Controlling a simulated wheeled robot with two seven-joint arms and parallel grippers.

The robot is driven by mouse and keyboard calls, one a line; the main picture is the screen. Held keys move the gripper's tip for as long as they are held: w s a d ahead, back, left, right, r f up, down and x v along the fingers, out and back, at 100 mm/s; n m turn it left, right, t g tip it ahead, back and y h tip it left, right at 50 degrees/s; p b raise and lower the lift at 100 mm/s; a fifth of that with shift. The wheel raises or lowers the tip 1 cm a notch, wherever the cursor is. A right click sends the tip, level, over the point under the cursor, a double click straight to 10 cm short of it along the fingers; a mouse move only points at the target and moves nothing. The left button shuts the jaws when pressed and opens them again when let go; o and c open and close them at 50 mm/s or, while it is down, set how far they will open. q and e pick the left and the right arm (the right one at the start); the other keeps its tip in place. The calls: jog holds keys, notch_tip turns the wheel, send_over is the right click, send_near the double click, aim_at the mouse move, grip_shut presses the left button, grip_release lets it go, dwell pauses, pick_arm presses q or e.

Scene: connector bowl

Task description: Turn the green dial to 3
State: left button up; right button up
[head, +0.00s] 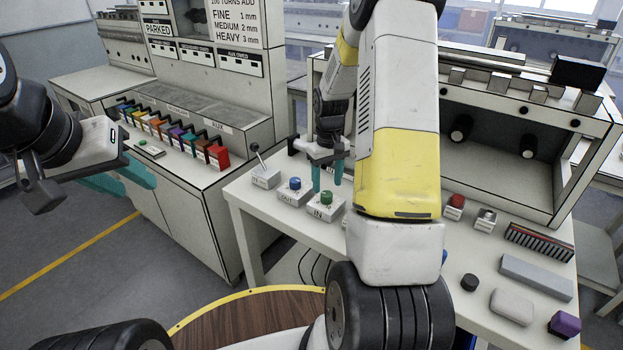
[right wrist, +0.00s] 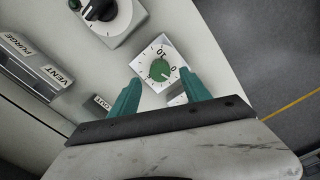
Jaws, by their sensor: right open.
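The green dial (head: 326,198) sits on a small white block labelled IN on the right-hand bench. My left gripper (head: 140,178) is far left, away from the dial.
A blue knob (head: 295,183) on a block labelled OUT stands close left of the dial, with a lever switch (head: 262,170) beyond. A red button (head: 455,205), a grey bar (head: 536,277) and a purple block (head: 564,325) lie to the right. My right arm covers the bench's middle.

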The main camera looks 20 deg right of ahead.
aim_at(327, 194)
jog(key=shift+f, duration=2.4)
jog(key=shift+c, duration=0.4)
grip_shut()
jog(key=shift+m, duration=0.4)
jog(key=m, duration=0.4)
jog(key=shift+r+m, duration=0.1)
jog(key=shift+m, duration=0.2)
jog(key=m, duration=0.5)
